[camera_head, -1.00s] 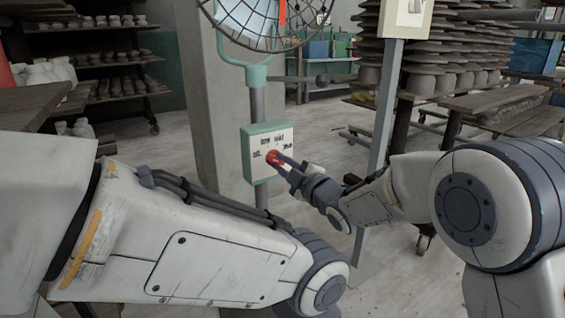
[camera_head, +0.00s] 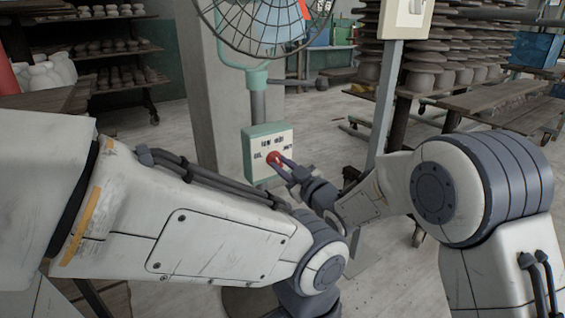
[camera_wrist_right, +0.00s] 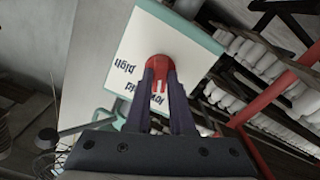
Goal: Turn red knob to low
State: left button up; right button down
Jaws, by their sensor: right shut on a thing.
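The red knob (camera_head: 273,157) sits on the cream face of a green-edged control box (camera_head: 283,143) under a fan. Its dark labels are small: two words above, one left and one right. My right gripper (camera_head: 279,162) comes from the lower right and is shut on the knob. In the right wrist view the two dark fingers (camera_wrist_right: 160,75) lie on either side of the red knob (camera_wrist_right: 158,62). A pale mark shows on the knob between the fingers; I cannot tell which label it points at. My left arm crosses the lower left, its gripper out of view.
The caged fan (camera_head: 262,25) stands above the box on a green and grey post. A grey post with a switch box (camera_head: 405,18) is to the right. Shelves of pots (camera_head: 115,58) and stacked boards (camera_head: 500,98) stand behind. Floor shows between them.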

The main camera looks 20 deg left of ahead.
dwell(0.5)
jog(key=c, duration=0.8)
grip_release()
jog(key=p+v, duration=0.2)
jog(key=v, duration=0.8)
jog(key=shift+s+d+p, duration=0.2)
jog(key=shift+s+p, duration=0.05)
jog(key=shift+p, duration=0.1)
